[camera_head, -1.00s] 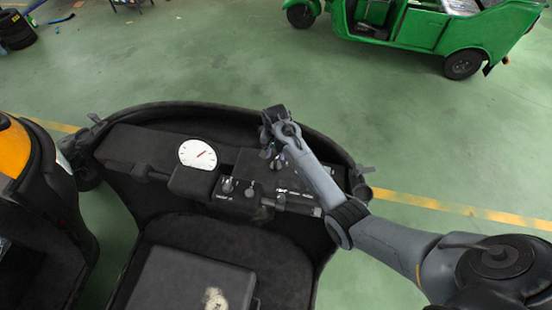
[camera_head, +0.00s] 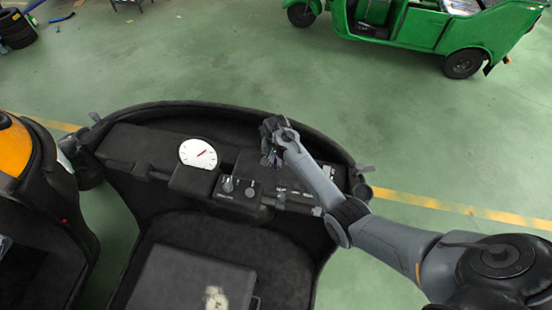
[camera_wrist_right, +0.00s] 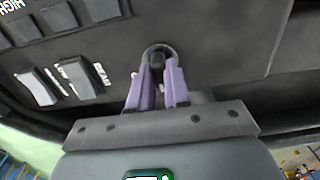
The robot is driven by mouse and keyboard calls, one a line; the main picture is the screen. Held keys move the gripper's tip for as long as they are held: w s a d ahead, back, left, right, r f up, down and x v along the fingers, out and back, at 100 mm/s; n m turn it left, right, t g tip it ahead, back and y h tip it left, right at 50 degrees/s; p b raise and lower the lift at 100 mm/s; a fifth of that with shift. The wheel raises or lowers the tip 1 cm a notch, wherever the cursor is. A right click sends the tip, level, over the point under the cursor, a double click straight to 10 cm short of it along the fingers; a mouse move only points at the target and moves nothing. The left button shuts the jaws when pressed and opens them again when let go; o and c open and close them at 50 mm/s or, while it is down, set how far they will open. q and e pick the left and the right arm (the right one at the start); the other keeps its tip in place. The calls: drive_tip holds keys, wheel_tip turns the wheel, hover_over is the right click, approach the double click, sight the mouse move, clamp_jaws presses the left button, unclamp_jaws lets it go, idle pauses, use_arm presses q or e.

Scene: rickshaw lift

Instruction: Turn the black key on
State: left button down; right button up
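The black key (camera_wrist_right: 157,58) sits in a round dark socket in the right wrist view. The two purple fingers of my right gripper (camera_wrist_right: 158,72) stand on either side of it, with a narrow gap between them. I cannot tell whether they press on it. In the head view my right gripper (camera_head: 272,158) is over the right half of the rickshaw's black dashboard (camera_head: 140,143), and the gripper hides the key there. My left gripper is not in view.
A white dial (camera_head: 197,153) and a small panel with knobs (camera_head: 238,190) are left of my gripper. Light switches (camera_wrist_right: 85,75) lie left of the key in the wrist view. A black seat (camera_head: 190,282) is in front. A green rickshaw (camera_head: 425,27) stands behind on open floor.

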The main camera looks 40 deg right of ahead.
clamp_jaws()
drive_tip(key=m+p, duration=0.2)
drive_tip(key=shift+r+m, duration=0.15)
drive_tip(key=shift+m, duration=0.25)
drive_tip(key=m+p, duration=0.1)
drive_tip(key=m, duration=0.1)
drive_tip(key=shift+m, duration=0.4)
drive_tip(key=m+p, duration=0.1)
drive_tip(key=m, duration=0.2)
drive_tip(key=shift+m, duration=1.7)
